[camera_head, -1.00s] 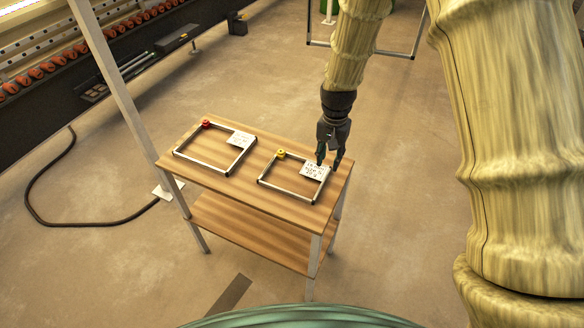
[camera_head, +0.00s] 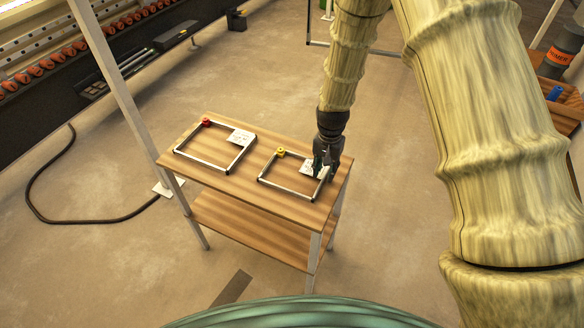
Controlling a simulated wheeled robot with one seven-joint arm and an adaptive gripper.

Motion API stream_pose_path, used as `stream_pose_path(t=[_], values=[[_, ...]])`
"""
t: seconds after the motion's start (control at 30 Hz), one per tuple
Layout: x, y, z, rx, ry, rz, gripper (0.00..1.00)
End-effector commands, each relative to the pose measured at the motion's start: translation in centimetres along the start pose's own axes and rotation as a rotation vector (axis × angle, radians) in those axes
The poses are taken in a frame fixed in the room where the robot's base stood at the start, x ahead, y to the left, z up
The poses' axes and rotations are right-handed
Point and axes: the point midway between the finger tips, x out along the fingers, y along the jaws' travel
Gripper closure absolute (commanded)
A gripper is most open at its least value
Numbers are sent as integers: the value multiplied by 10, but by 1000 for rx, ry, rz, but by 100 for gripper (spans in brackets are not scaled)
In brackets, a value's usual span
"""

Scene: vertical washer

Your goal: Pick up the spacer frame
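Two square metal spacer frames lie flat on a wooden table (camera_head: 240,197). The left spacer frame (camera_head: 203,163) has a red piece (camera_head: 206,122) at its far corner and a white label. The right spacer frame (camera_head: 287,189) has a yellow piece (camera_head: 281,152) at its far corner and a white label (camera_head: 306,167), now partly hidden. My gripper (camera_head: 322,174) points down at the right side of the right frame and overlaps it in the picture. Its fingers are small and dark; I cannot tell whether they are apart or closed on the frame's bar.
A lower shelf (camera_head: 250,232) sits under the tabletop. A tall pale post (camera_head: 118,83) stands left of the table, and a black hose (camera_head: 95,221) lies on the floor. A long machine with orange rollers (camera_head: 75,57) runs along the upper left. Shelving with containers (camera_head: 563,95) is at the right edge.

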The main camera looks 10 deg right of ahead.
Motion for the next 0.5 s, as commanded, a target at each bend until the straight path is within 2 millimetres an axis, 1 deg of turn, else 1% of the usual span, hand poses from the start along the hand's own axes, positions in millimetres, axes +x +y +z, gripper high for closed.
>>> stream_pose_path(t=[0.07,0.23,0.37,0.5], values=[[7,-1,3,-1,-3,2,68],[24,-2,2,-1,-1,0,68],[30,-2,2,-1,0,0,68],[31,-2,2,-1,0,0,68]])
